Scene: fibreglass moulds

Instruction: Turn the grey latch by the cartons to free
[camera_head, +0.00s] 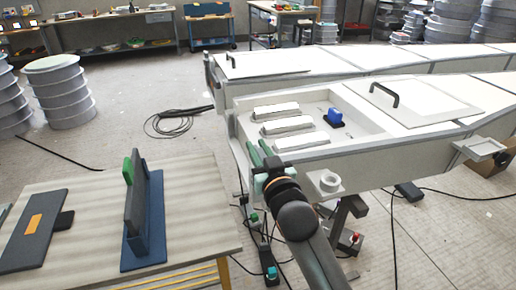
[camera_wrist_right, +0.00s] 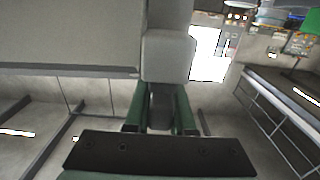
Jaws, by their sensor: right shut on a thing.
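My right gripper (camera_head: 262,160) is at the near left corner of the white mould body (camera_head: 350,160), its green fingers pointing away from me. In the right wrist view the green fingers (camera_wrist_right: 160,112) stand on both sides of a narrow grey part, shut on it. This part joins a paler grey block (camera_wrist_right: 167,55) beside a large grey panel; I take it for the grey latch. In the head view the gripper hides it, and its turn angle cannot be told. A brown carton (camera_head: 492,160) shows at the right edge. My left gripper is not in view.
Three white bars (camera_head: 288,125) and a blue piece (camera_head: 335,117) sit in the mould's recess. A small white ledge with a ring (camera_head: 326,182) juts out right of my gripper. A table (camera_head: 195,215) with a blue stand (camera_head: 150,225) is at left. Cables lie on the floor.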

